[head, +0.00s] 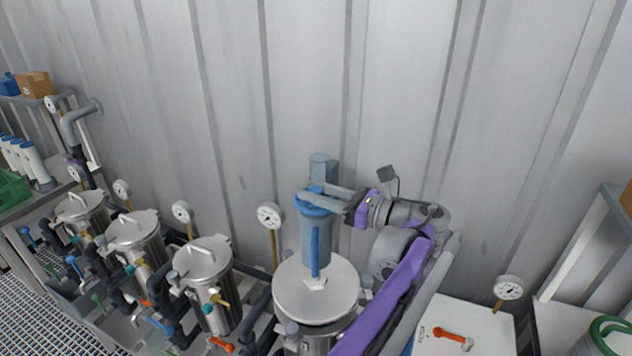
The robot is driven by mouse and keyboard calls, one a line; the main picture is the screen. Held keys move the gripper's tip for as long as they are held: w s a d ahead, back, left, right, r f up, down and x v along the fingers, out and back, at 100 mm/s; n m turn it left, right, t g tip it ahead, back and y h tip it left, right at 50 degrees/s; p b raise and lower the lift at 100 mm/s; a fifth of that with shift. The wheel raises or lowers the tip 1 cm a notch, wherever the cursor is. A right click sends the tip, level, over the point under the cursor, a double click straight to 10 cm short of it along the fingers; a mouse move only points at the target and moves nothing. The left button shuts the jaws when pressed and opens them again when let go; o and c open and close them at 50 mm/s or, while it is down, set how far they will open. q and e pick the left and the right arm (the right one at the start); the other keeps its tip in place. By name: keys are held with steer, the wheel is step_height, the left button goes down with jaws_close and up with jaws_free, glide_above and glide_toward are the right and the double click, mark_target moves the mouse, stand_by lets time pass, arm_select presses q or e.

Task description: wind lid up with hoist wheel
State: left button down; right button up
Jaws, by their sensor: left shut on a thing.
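The hoist wheel (303,204) is a blue wheel at the top of a blue-grey hoist body (314,240) in the middle of the head view. My left gripper (322,195) reaches it from the right and is shut on it; the fingers hide part of the wheel. Below the hoist, a round grey metal lid (330,295) lies over a steel vessel (316,345). A blue upright bar (315,252) runs down to the lid's middle. I cannot tell whether there is a gap between lid and vessel. My right gripper is not in view.
Several smaller lidded steel vessels (203,256) with gauges and pipes stand in a row to the left. A gauge (269,215) stands beside the hoist. A white cabinet (475,322) with an orange handle (452,334) is at the right. A corrugated wall (310,90) closes the back.

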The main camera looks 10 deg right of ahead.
arm_select(q)
steer(key=shift+n+g+y+p, duration=0.75)
steer(key=shift+n+g+y, duration=0.35)
steer(key=shift+g, duration=0.5)
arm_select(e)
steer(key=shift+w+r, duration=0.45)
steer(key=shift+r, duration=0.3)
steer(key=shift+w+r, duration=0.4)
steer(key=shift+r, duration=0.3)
arm_select(q)
steer(key=c, duration=0.5)
jaws_free()
steer(key=shift+c, duration=0.2)
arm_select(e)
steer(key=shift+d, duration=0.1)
